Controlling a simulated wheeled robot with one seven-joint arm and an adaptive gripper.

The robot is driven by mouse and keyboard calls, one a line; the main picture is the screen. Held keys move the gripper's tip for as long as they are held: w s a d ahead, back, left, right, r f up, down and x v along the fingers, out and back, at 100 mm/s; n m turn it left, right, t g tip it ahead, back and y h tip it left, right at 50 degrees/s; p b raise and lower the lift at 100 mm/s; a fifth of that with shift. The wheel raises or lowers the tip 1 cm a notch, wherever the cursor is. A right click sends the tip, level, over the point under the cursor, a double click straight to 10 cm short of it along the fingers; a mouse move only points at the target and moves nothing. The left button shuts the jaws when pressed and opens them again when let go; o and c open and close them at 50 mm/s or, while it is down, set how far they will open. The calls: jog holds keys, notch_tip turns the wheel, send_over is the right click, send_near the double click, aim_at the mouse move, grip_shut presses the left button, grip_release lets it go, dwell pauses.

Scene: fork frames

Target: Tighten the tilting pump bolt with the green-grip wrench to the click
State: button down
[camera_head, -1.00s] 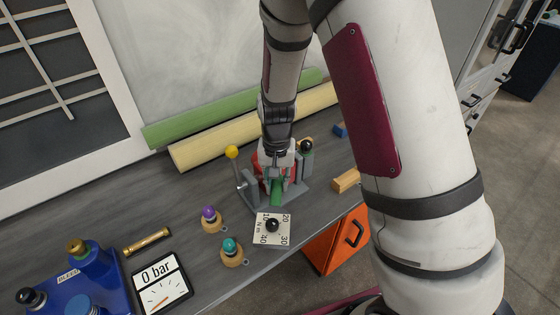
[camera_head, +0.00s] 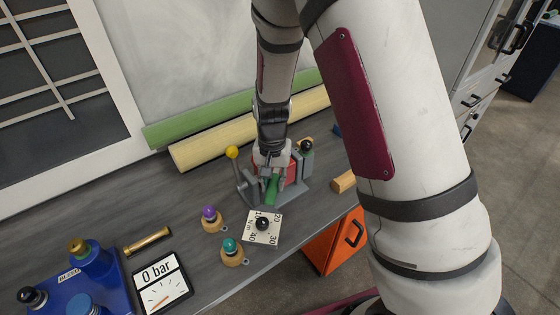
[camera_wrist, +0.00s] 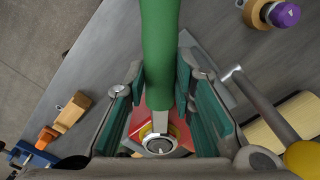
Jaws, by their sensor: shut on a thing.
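The green-grip wrench (camera_head: 272,190) points toward the front of the bench in the head view. In the wrist view its green grip (camera_wrist: 160,50) runs between the teal finger pads. My gripper (camera_head: 271,172) is shut on that grip; its fingers (camera_wrist: 163,85) lie on both sides. The red pump (camera_head: 291,174) sits in a grey stand (camera_head: 296,193) behind the wrench. In the wrist view a round metal piece (camera_wrist: 158,145) shows at the wrench's far end, over red and yellow parts. I cannot tell bolt from wrench head there. A white N m scale plate (camera_head: 250,230) lies beyond the grip's front end.
A yellow-knobbed lever (camera_head: 233,153) stands left of the stand. Purple (camera_head: 209,212) and teal (camera_head: 230,245) knobs are left of the plate. A gauge (camera_head: 160,287) reads 0 bar. Green and cream rolls (camera_head: 215,140) lie behind. A wooden block (camera_head: 343,181) is at right.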

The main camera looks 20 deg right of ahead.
jog(key=shift+w+a+m, duration=0.55)
jog(key=shift+a+m, duration=0.25)
jog(key=shift+m, duration=0.1)
jog(key=shift+s+d+n, duration=0.35)
jog(key=shift+d+n, duration=0.3)
jog(key=shift+n, duration=0.05)
dwell(0.5)
jog(key=c, duration=1.9)
grip_release()
jog(key=shift+c, duration=0.2)
grip_shut()
jog(key=shift+s+d+p, duration=0.15)
jog(key=shift+s+p, duration=0.05)
jog(key=shift+p, duration=0.15)
jog(key=shift+r+p, duration=1.25)
jog(key=shift+r, duration=1.4)
